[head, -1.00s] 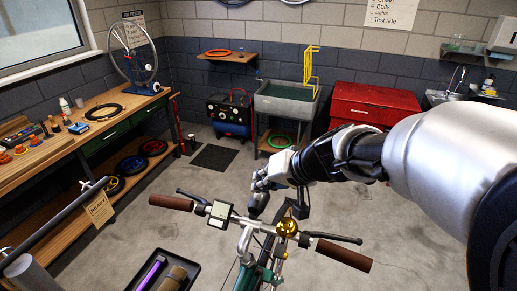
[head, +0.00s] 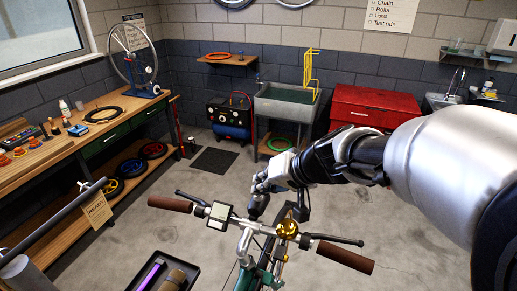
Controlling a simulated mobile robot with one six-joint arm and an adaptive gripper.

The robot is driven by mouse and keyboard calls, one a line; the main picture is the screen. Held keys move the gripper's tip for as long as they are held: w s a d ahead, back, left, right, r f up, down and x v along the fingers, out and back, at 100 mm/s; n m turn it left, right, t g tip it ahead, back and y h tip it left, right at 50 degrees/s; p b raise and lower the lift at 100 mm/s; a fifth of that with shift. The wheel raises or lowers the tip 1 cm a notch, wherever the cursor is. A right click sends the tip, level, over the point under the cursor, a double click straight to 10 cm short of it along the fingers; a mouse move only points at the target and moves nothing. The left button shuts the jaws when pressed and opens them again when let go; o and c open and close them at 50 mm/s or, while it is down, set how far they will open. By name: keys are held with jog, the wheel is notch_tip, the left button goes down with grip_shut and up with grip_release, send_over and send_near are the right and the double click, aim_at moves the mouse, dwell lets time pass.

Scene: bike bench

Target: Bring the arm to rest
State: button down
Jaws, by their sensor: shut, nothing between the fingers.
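My arm comes in from the right edge of the head view and reaches left over the bike. My gripper (head: 257,206) hangs at its end, pointing down just behind the handlebar. It looks dark and small, with its fingers together and nothing seen between them. The handlebar (head: 265,228) has brown grips, a display and a brass bell (head: 287,229). I cannot tell whether the gripper touches the bike; part of the bike behind the bar is hidden by the arm.
A wooden workbench (head: 60,153) with tools runs along the left. A dark tray (head: 192,280) holds a purple item at the bottom. A grey sink (head: 287,103), a blue compressor (head: 230,118) and a red chest (head: 372,106) stand at the back. The floor (head: 415,225) at right is clear.

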jog(key=shift+r, duration=0.5)
notch_tip(320, 180, up, 6)
jog(key=p, duration=0.4)
jog(key=shift+s, duration=0.1)
jog(key=s+d+f+h+b, duration=0.2)
jog(key=s+d+f+b, duration=0.2)
jog(key=s, duration=0.4)
jog(key=s+d+f+g+h+b, duration=0.1)
jog(key=s+d+f+h+b, duration=0.1)
jog(key=s+d+f+b, duration=0.2)
jog(key=s+d+f+h+b, duration=0.2)
jog(key=s+d+f+b, duration=0.2)
jog(key=s+f, duration=0.4)
jog(key=s+d, duration=0.1)
jog(key=s, duration=0.5)
jog(key=shift+d+f+g+h, duration=0.25)
jog(key=shift+d+g+h, duration=0.05)
jog(key=shift+g, duration=0.1)
